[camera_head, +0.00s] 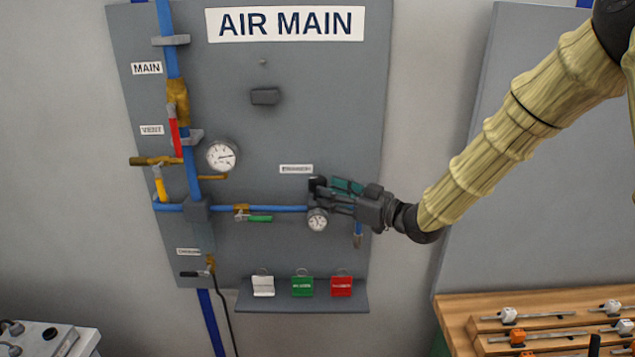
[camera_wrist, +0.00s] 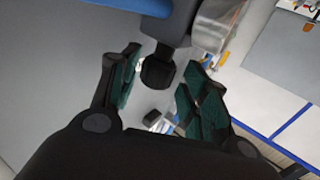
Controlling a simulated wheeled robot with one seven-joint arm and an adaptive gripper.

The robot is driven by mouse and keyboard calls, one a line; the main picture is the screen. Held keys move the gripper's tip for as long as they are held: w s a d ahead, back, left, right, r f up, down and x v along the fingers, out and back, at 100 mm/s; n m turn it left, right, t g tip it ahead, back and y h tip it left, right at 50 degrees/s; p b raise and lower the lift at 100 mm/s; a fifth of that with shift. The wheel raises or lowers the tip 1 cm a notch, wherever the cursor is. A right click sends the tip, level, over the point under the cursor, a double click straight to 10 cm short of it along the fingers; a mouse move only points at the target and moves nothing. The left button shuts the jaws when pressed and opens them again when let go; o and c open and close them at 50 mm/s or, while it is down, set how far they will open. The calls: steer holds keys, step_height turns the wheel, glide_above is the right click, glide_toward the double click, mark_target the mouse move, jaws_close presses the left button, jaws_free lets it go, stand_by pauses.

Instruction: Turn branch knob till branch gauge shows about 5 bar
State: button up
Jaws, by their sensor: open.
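The branch gauge (camera_head: 317,220) is a small white dial on the horizontal blue pipe, just below my gripper in the head view. Its needle is too small to read. The branch knob is black; in the wrist view the knob (camera_wrist: 158,73) sits between my spread fingers, with grey space visible on both sides. In the head view my gripper (camera_head: 326,194) reaches in from the right at the regulator, under the branch label (camera_head: 296,169). Its green-padded fingers (camera_wrist: 162,62) are open. My gripper partly hides the regulator in the head view.
A larger gauge (camera_head: 221,155), a red lever (camera_head: 175,137), a yellow lever (camera_head: 160,187) and a green lever (camera_head: 260,218) are on the pipes to the left. A shelf (camera_head: 300,306) below holds white, green and red tags. A wooden rack (camera_head: 455,315) stands at lower right.

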steer(key=shift+p+x, duration=0.8)
steer(key=shift+x, duration=1.55)
steer(key=c, duration=0.8)
steer(key=m+t+h+b, duration=0.1)
steer(key=b, duration=0.1)
steer(key=shift+f+t+b, duration=0.1)
steer(key=shift+t+b, duration=0.2)
steer(key=shift+b, duration=0.1)
steer(key=shift+m+t+h+b, duration=0.7)
steer(key=shift+m+h+b, duration=0.1)
steer(key=shift+h+b, duration=0.1)
steer(key=o, duration=0.8)
